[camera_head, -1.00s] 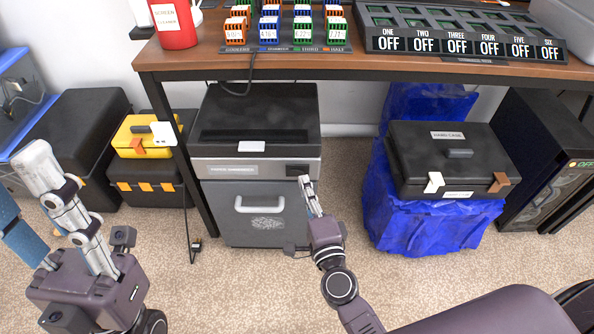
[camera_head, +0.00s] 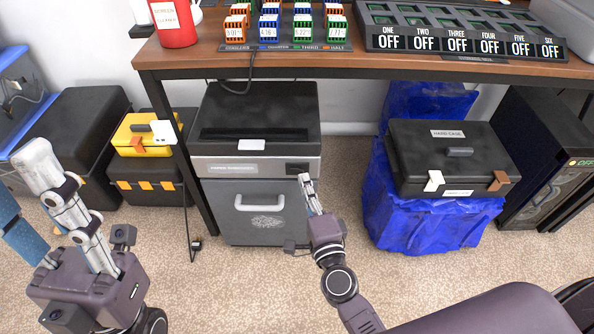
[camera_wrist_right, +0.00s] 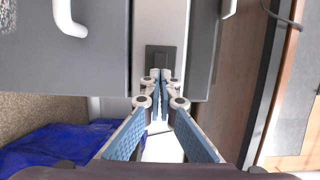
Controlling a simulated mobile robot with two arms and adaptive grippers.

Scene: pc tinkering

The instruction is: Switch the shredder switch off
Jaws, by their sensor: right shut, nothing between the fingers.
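The shredder (camera_head: 258,165) stands on the carpet under the table, with a black top, a grey front and a white handle. Its dark switch (camera_head: 297,168) is at the right end of the grey front band. The switch also shows in the right wrist view (camera_wrist_right: 160,57), partly hidden behind my fingertips. My right gripper (camera_head: 305,180) is shut and empty, its fingertips at the lower edge of the switch; I cannot tell whether they touch it. The switch's on or off position is too small to read.
The table (camera_head: 350,62) overhangs the shredder, with its leg (camera_head: 185,160) close on the left. A black hard case (camera_head: 455,160) sits on blue cloth (camera_head: 425,225) at right. Yellow and black toolboxes (camera_head: 150,180) stand at left. Carpet in front is clear.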

